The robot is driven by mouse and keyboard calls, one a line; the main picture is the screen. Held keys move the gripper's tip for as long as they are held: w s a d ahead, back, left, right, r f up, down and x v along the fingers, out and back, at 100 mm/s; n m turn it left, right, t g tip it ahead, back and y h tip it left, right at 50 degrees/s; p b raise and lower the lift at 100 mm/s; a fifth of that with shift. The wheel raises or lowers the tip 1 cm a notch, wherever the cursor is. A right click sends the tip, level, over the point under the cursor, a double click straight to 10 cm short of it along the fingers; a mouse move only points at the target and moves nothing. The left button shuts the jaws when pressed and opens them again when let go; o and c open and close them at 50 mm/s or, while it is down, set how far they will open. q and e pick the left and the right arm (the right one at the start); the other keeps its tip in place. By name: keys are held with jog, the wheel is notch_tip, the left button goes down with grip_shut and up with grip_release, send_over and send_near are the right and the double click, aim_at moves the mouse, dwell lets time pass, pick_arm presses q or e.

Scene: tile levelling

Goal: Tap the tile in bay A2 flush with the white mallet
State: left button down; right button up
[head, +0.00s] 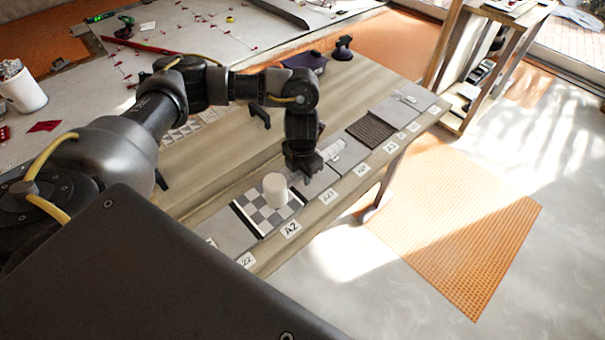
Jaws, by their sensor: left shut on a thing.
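The checkered grey-and-white tile (257,220) lies in the bay beside the A2 label (290,229), near the front edge of the workbench. The white mallet's thick round head (275,188) is over the back right part of this tile and hides some of it. I cannot tell whether the head touches the tile. My left gripper (306,168) is just right of and behind the head, pointing down, shut on the mallet; the handle is mostly hidden. The tile's height against its surroundings is too small to judge. My right gripper is not in view.
The wooden workbench (220,180) carries a row of labelled bays, with a dark ribbed tile (370,129) farther right. A dark purple tool (305,62) stands on the bench's back. A white bucket (22,88) is at far left. A wooden shelf (490,60) stands beyond the bench's right end.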

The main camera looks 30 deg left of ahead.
aim_at(303, 192)
pick_arm(q)
jog(key=shift+r, duration=0.2)
notch_tip(303, 192, down, 7)
jog(key=b, duration=0.6)
jog(key=shift+s+f, duration=0.1)
jog(key=shift+f, duration=0.05)
jog(key=shift+r+p, duration=0.7)
jog(key=shift+r, duration=0.2)
notch_tip(303, 192, up, 5)
jog(key=p, duration=0.4)
jog(key=shift+r+p, duration=0.1)
jog(key=shift+p, duration=0.25)
